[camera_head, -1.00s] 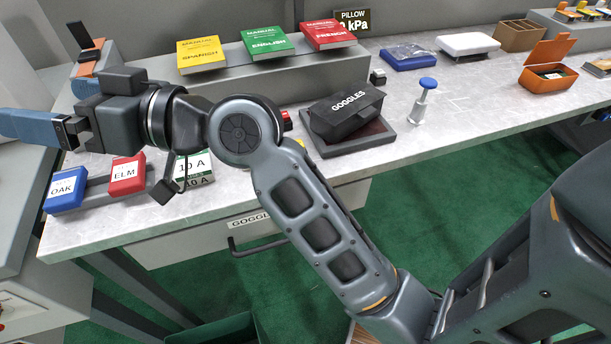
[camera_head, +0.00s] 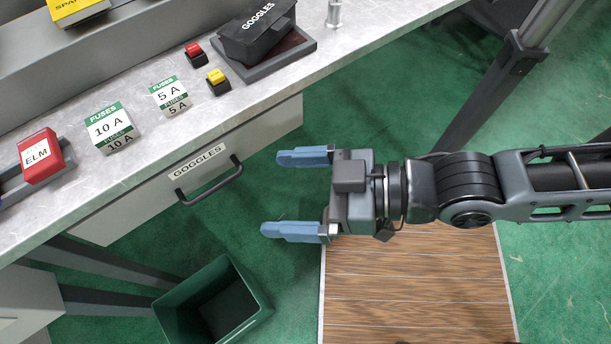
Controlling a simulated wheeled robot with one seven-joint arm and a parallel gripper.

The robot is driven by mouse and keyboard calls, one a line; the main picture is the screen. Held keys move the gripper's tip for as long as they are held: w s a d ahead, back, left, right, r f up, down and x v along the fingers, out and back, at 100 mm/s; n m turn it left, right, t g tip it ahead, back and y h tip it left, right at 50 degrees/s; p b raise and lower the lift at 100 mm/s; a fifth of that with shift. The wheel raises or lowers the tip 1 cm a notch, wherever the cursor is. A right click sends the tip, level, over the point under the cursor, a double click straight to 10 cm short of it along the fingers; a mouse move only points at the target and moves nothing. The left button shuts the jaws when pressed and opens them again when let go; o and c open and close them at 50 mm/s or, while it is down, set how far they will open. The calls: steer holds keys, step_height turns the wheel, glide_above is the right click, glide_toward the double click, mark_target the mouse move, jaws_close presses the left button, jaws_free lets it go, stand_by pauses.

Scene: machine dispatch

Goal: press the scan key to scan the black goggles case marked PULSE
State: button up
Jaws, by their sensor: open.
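A black case lettered GOGGLES (camera_head: 256,30) lies on a dark pad (camera_head: 285,61) near the front edge of the counter; a PULSE mark is not visible. Left of the pad are a red key (camera_head: 195,52) and a yellow key (camera_head: 216,78), each on a small black base. Their lettering is too small to read, so I cannot tell which is the scan key. My gripper (camera_head: 280,193) is open and empty, fingers pointing left. It is in front of the counter, right of the drawer handle, apart from the keys and the case.
A drawer labelled GOGGLES (camera_head: 197,160) with a dark handle (camera_head: 210,184) is below the counter. Fuse boxes marked 5 A (camera_head: 170,95) and 10 A (camera_head: 110,127), and a red ELM block (camera_head: 41,158), stand along the counter. A green bin (camera_head: 258,313) and a wooden mat (camera_head: 420,290) are on the floor.

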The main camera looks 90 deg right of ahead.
steer(key=s, duration=0.1)
steer(key=s+n, duration=0.1)
steer(key=s, duration=0.1)
steer(key=shift+d+r+y, duration=0.35)
steer(key=shift+d+y, duration=0.05)
steer(key=shift+c, duration=0.4)
